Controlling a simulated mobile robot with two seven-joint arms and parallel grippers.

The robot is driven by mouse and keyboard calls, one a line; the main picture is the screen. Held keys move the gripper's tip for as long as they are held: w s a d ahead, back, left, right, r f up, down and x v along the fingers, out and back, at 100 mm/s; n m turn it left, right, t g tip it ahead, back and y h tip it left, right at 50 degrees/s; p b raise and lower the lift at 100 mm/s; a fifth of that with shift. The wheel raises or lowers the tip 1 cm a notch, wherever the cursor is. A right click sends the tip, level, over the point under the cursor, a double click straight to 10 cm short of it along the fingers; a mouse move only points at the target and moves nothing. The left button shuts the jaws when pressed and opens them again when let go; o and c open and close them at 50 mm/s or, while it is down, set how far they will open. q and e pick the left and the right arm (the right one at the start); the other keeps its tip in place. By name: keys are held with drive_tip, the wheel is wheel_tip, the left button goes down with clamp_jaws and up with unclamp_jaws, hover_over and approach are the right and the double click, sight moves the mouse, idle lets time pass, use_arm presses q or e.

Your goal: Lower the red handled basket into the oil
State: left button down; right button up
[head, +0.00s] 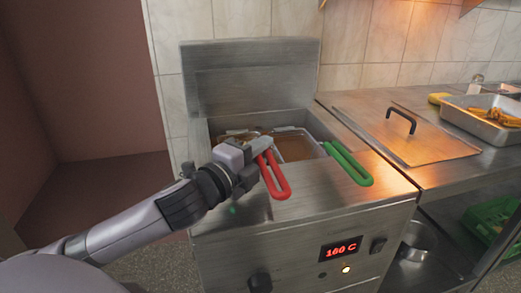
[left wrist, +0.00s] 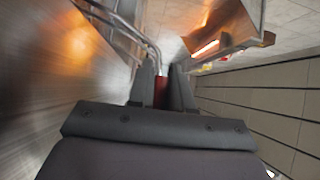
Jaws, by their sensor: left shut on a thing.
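The red handle (head: 276,177) of one basket sticks out over the front of the fryer (head: 250,210). My left gripper (head: 262,150) is shut on this red handle. In the left wrist view the red handle (left wrist: 161,90) shows between the two fingers of the left gripper (left wrist: 162,88). The red basket's body is mostly hidden behind my gripper, so its depth in the oil cannot be told. A green handle (head: 348,164) of another basket lies to the right. Brown oil (head: 293,147) shows in the fryer well. My right gripper is not in view.
A steel lid with a black handle (head: 401,122) covers the counter to the right. A steel tray (head: 482,118) with yellow food stands beyond it. The fryer's front has a red display (head: 341,250) and a knob (head: 260,283). A raised back panel (head: 250,80) stands behind the well.

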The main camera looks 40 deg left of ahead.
use_arm(q)
drive_tip(key=shift+f+b, duration=0.5)
drive_tip(key=shift+f, duration=0.2)
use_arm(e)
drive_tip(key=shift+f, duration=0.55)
use_arm(q)
drive_tip(key=c, duration=1)
unclamp_jaws()
drive_tip(key=shift+o, duration=0.2)
drive_tip(key=shift+f, duration=0.1)
drive_tip(key=shift+s, duration=2.35)
drive_tip(key=shift+s+a+r+p, duration=0.1)
drive_tip(key=shift+s+r+p, duration=0.15)
drive_tip(key=shift+s+p, duration=0.75)
drive_tip(key=shift+p, duration=0.1)
drive_tip(key=shift+s, duration=0.15)
drive_tip(key=shift+s+f, duration=0.1)
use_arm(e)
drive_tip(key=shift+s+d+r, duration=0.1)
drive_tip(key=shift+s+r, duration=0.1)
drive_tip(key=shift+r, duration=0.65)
use_arm(q)
drive_tip(key=shift+s, duration=0.1)
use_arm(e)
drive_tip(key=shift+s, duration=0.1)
